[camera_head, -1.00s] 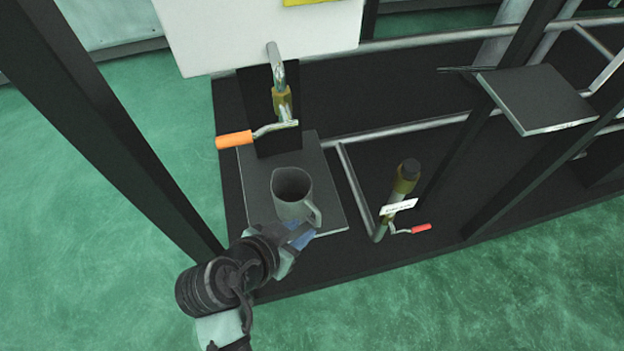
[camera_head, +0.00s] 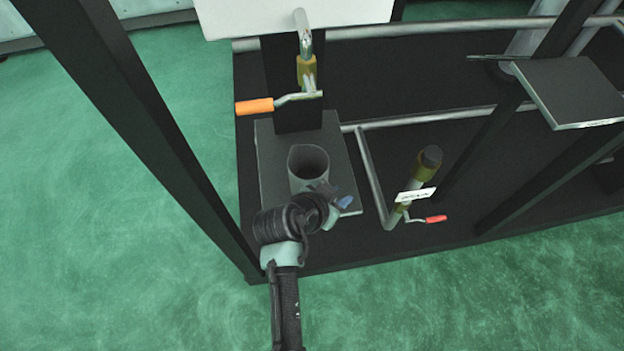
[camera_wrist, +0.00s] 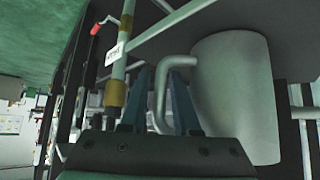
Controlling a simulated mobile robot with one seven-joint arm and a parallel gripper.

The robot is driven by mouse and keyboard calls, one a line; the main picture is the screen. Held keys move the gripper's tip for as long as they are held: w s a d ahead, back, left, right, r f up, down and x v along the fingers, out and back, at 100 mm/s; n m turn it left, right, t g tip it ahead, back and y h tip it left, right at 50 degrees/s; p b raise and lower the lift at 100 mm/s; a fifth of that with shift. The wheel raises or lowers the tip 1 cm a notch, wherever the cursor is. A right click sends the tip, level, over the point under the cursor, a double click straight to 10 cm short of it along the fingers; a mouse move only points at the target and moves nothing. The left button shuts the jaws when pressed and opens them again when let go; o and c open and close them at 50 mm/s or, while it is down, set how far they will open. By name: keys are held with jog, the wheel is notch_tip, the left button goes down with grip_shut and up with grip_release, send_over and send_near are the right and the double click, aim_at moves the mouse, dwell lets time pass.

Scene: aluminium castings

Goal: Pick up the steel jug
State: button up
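The steel jug (camera_head: 308,162) is a grey, open-topped cup. It stands upright on a dark square plate (camera_head: 272,170) below the tap with the orange lever. In the wrist view the jug (camera_wrist: 238,90) fills the right side, and its bent handle (camera_wrist: 180,62) points left. My gripper (camera_head: 338,200) is at the jug's near right side in the head view and hides the handle there. In the wrist view my gripper (camera_wrist: 159,76) is open, with the handle's upright part seen between its two blue fingers. I cannot tell whether a finger touches it.
The orange-levered tap (camera_head: 306,72) hangs just above and behind the jug. A pipe valve with a red lever (camera_head: 430,219) stands to the right. A dark frame post (camera_head: 150,130) rises at the left. Another dark plate (camera_head: 568,90) is at the upper right.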

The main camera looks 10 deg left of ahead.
jog(key=shift+c, duration=0.3)
grip_shut()
jog(key=shift+w, duration=0.1)
dwell(1.1)
